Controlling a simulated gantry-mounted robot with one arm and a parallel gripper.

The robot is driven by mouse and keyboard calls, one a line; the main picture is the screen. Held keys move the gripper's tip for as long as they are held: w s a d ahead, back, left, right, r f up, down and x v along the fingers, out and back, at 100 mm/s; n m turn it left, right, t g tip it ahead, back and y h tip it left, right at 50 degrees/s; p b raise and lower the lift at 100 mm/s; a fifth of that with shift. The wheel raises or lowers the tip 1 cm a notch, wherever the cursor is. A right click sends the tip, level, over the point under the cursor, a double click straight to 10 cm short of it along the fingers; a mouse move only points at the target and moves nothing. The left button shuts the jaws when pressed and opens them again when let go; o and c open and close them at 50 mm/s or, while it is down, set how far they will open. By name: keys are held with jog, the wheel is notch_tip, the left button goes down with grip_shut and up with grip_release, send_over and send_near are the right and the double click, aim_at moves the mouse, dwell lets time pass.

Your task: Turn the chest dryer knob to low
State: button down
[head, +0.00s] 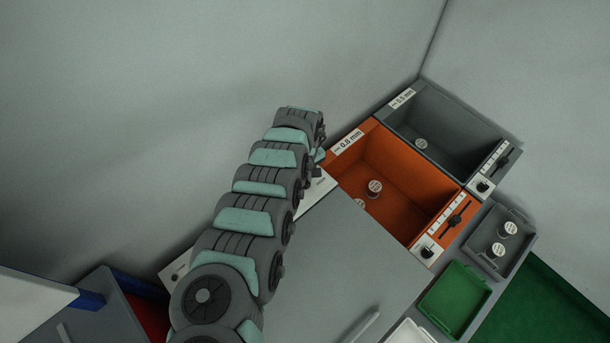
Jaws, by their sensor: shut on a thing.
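The chest (345,240) is a large grey box with a closed flat lid and a pale handle (366,322). A white control strip (320,186) shows along its upper left edge; its other end (175,272) shows at the lower left, with my arm covering the middle. My gripper (317,172) is at the strip's upper right end, mostly hidden by my wrist. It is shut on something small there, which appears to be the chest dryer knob. The knob itself and its setting are hidden.
An orange bin (385,165) and a dark grey bin (435,125) stand right of my gripper, each with a knob and slider panel. A grey tray (497,243) holds small spools. A green tray (455,300) is nearer. A red-lined box (148,312) is lower left.

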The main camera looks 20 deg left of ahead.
jog(key=m+p, duration=0.2)
jog(key=m, duration=0.3)
jog(key=shift+r, duration=0.15)
jog(key=m, duration=0.5)
jog(key=shift+p, duration=0.35)
jog(key=shift+m, duration=0.3)
jog(key=c, duration=1.5)
grip_release()
jog(key=shift+o, duration=0.2)
notch_tip(320, 180, up, 11)
jog(key=p, duration=0.2)
jog(key=shift+f, duration=0.2)
